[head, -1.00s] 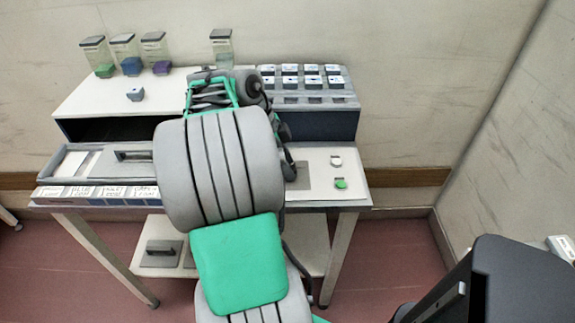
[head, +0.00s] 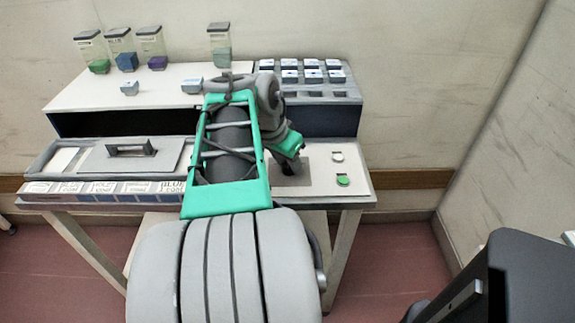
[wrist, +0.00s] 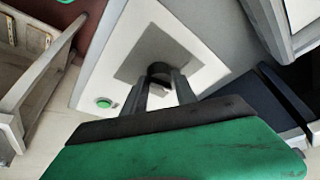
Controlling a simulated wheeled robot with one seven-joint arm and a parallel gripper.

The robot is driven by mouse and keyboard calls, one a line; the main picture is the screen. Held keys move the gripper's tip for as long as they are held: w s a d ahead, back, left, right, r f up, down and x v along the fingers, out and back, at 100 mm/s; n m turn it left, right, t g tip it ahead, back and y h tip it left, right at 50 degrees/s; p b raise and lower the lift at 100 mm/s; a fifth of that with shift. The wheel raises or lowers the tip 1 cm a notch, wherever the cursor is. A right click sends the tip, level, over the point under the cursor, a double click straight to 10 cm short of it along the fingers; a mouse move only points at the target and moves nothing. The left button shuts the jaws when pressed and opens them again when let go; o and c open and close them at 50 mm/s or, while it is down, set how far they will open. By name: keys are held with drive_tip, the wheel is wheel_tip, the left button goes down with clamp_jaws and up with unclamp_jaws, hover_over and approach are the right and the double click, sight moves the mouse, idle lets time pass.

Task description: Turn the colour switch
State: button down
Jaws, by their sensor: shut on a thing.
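The colour switch shows in the wrist view as a dark round knob (wrist: 159,70) on a grey square plate (wrist: 150,50). My gripper (wrist: 162,80) is shut on this knob, with one finger on each side of it. The knob's pointer or markings cannot be made out.
A green button (head: 343,181) and a white button (head: 337,157) sit right of the plate. A rack of white-topped blocks (head: 312,70) stands behind. Lidded coloured containers (head: 124,50) stand back left. A grey handled lid (head: 128,155) lies on the bench's left. A black box (head: 535,275) stands front right.

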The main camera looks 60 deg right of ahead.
drive_tip(key=n+t+b, duration=0.1)
drive_tip(key=n, duration=0.1)
drive_tip(key=n+b, duration=0.1)
drive_tip(key=n, duration=0.1)
drive_tip(key=shift+s+f+n+t, duration=0.1)
drive_tip(key=shift+s+n+t, duration=0.1)
drive_tip(key=shift+n+t, duration=0.15)
drive_tip(key=shift+n+t+y, duration=0.3)
drive_tip(key=shift+n+t, duration=0.45)
drive_tip(key=shift+n, duration=1.2)
drive_tip(key=c, duration=1)
unclamp_jaws()
drive_tip(key=shift+r, duration=0.2)
drive_tip(key=p+v, duration=0.1)
drive_tip(key=v, duration=0.6)
drive_tip(key=shift+s+a+r, duration=0.1)
drive_tip(key=shift+s+r, duration=0.05)
drive_tip(key=shift+r, duration=0.1)
